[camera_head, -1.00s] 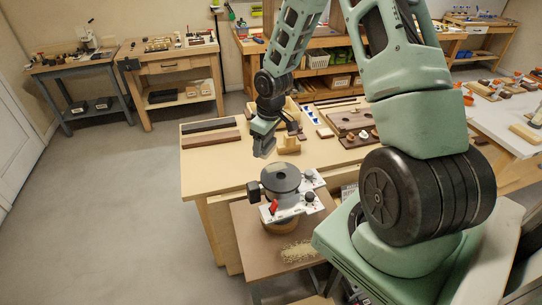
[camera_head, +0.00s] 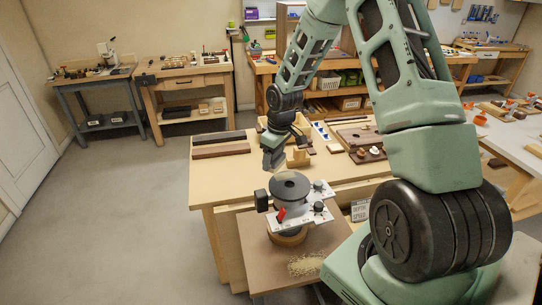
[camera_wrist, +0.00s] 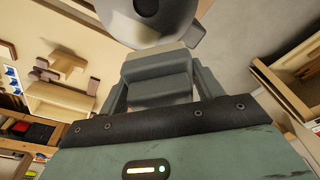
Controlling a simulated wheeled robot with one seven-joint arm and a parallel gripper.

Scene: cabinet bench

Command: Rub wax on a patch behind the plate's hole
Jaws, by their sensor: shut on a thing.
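A machine with a round dark grey top plate (camera_head: 291,185), a small dark hole in its middle and a pale knobbed body below, stands on a low brown table. The plate also shows at the top of the wrist view (camera_wrist: 182,22). My gripper (camera_head: 270,166) is just behind and left of the plate, pointing down, close to its rim; I cannot tell if they touch. In the wrist view my gripper (camera_wrist: 160,62) is shut on a thin pale piece, likely the wax (camera_wrist: 155,50), mostly hidden by the fingers.
A red lever (camera_head: 281,214) and black knobs stick out of the machine. Pale shavings (camera_head: 306,263) lie on the low table (camera_head: 258,260). The workbench (camera_head: 225,175) behind holds wooden blocks and dark strips (camera_head: 219,137). The floor at left is clear.

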